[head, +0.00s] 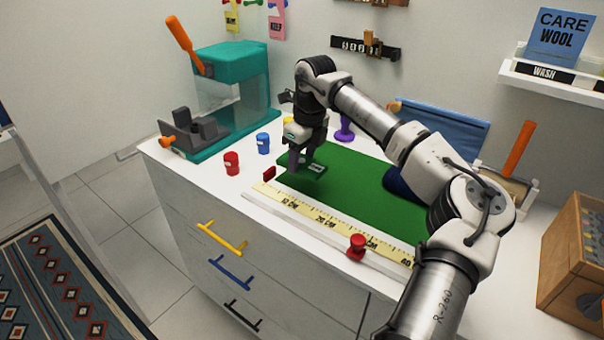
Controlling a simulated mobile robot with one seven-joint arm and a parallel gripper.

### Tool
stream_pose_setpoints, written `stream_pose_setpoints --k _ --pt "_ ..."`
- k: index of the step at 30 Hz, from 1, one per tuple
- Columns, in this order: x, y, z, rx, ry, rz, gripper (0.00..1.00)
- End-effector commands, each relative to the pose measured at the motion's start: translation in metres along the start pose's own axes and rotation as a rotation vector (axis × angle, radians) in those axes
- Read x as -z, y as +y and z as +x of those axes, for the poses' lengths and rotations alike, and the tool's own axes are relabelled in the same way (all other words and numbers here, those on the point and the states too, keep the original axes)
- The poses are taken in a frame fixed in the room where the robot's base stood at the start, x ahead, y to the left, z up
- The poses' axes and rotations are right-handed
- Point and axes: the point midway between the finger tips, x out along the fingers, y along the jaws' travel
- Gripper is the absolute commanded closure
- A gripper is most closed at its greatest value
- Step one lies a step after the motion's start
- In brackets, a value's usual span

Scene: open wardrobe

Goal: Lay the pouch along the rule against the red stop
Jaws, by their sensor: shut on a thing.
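My gripper (303,160) points down over the left part of the green mat (345,185). It is shut on a small, flat, dark green pouch (312,172) with a pale label. The pouch is at or just above the mat; I cannot tell whether it touches. The yellow rule (325,222) runs along the mat's front edge. The small red stop (269,173) stands near the rule's left end, to the left of the pouch and apart from it. A red knob (357,244) sits on a pale rail in front of the rule.
A red pot (231,163) and a blue pot (263,143) stand left of the mat. A teal machine (235,95) with an orange lever is behind them. A purple object (345,127) stands at the back. A wooden box (575,265) is at right. My arm hides part of the mat's right side.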

Motion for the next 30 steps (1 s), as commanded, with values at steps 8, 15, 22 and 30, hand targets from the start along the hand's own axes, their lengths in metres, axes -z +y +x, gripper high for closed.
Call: stream_pose_setpoints --k 8,15,22,30 --pt "0.003 0.000 0.022 -0.001 0.000 0.000 0.72" --pt "0.008 0.000 0.053 0.000 0.000 -0.001 0.72" --pt "0.008 0.000 0.054 0.001 0.000 0.000 0.72" --pt "0.009 0.000 0.057 0.001 0.000 0.000 0.33"
